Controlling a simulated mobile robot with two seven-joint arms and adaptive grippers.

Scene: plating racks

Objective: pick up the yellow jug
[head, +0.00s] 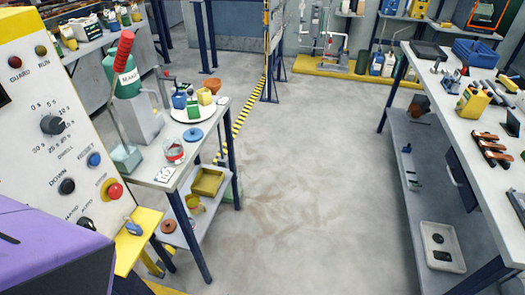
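A yellow jug-like container (473,104) with a dark patch on its side stands on the right workbench, near its left edge. A smaller yellow vessel (194,203) is on the lower shelf of the small table at left; its shape is partly hidden by the table. A small yellow item (204,97) sits among green and blue items on a round white plate on that table's top. I cannot tell for certain which of these is the yellow jug.
The small table (205,148) also bears a grey machine with a red handle (124,50). A yellow tray (208,182) is on its lower shelf. A control panel (42,120) fills the left edge. The floor (300,190) between table and right workbench (450,120) is clear.

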